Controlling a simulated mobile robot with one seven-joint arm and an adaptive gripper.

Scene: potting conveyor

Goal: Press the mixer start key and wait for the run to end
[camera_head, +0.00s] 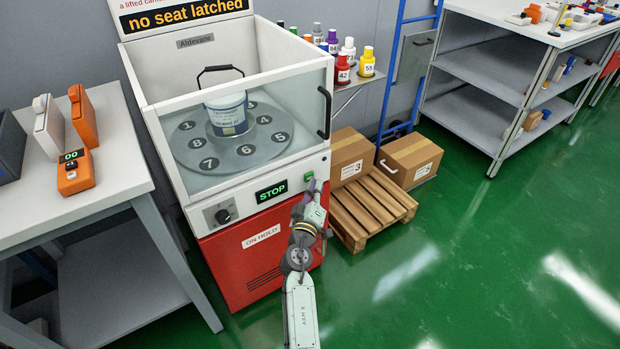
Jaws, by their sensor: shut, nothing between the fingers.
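The mixer (306,156) is a white cabinet with a red base and a clear front panel. Its small display (271,191) reads STOP in green. A green key (309,176) sits at the right end of the control strip, right of the display. My gripper (311,187) is shut and empty, with its tip at or just below this key; I cannot tell whether it touches. Inside, a white and blue can (227,116) with a raised black handle stands on a grey turntable (196,150) with numbered seats. The sign above (190,18) reads "no seat latched".
A black dial (222,215) is left of the display, above an ON HOLD label (262,236). A white table (100,185) is at left, shelving (470,105) at right. The green floor at right is clear.

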